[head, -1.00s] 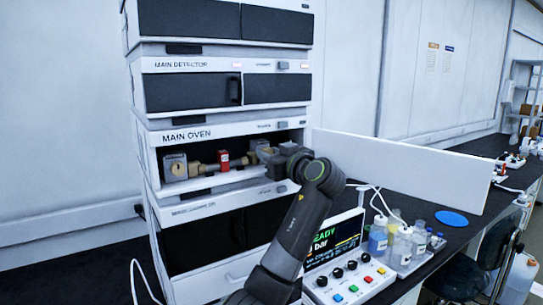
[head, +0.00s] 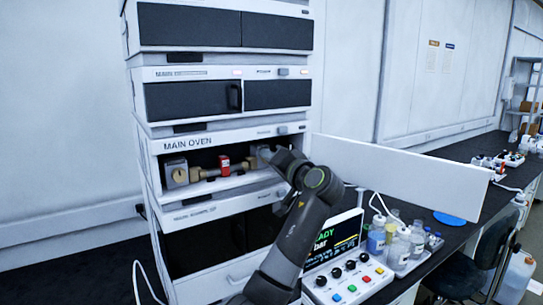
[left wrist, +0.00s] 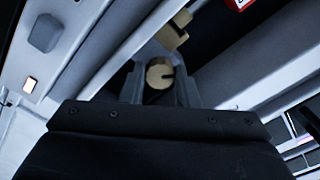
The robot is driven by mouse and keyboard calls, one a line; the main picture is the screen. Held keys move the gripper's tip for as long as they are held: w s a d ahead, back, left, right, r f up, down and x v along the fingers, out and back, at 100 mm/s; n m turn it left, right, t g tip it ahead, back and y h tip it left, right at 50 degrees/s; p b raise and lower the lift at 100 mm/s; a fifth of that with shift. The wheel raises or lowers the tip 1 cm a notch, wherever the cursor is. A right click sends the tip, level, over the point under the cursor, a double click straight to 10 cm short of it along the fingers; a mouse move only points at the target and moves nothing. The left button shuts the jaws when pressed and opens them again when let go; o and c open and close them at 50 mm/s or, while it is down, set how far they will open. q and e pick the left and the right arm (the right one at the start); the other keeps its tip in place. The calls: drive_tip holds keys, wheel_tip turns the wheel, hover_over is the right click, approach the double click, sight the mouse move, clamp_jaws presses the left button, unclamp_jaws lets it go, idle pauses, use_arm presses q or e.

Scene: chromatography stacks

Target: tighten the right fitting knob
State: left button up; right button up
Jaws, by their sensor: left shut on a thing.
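The main oven (head: 205,143) is open. Inside it lies a tan column with a red part (head: 224,163) between two grey fitting blocks. The left block carries a round tan knob (head: 179,175). My left gripper (head: 271,157) reaches into the right end of the oven opening and hides most of the right fitting. In the left wrist view my left gripper (left wrist: 160,88) is shut on the right fitting knob (left wrist: 160,72), a round tan knob with a dark slot, with a finger on each side. My right gripper is in neither view.
The lowered or swung-out white oven door panel (head: 400,175) extends right, behind my left arm. A control box with buttons (head: 350,282), a screen and bottles (head: 397,245) stand on the dark bench below. Other modules sit above and below the oven.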

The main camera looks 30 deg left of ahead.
use_arm(q)
drive_tip(key=m+p, duration=0.3)
drive_tip(key=m, duration=0.2)
drive_tip(key=shift+r+m+p, duration=0.2)
drive_tip(key=shift+m+p, duration=0.1)
drive_tip(key=shift+p, duration=0.1)
drive_tip(key=shift+m+p, duration=1)
drive_tip(key=shift+m, duration=0.2)
drive_tip(key=shift+f+m+p, duration=0.2)
drive_tip(key=shift+m+p, duration=0.75)
drive_tip(key=shift+m, duration=0.35)
drive_tip(key=o, duration=0.9)
drive_tip(key=shift+d, duration=0.1)
drive_tip(key=shift+o, duration=0.4)
drive_tip(key=shift+f, duration=0.15)
drive_tip(key=shift+f, duration=0.15)
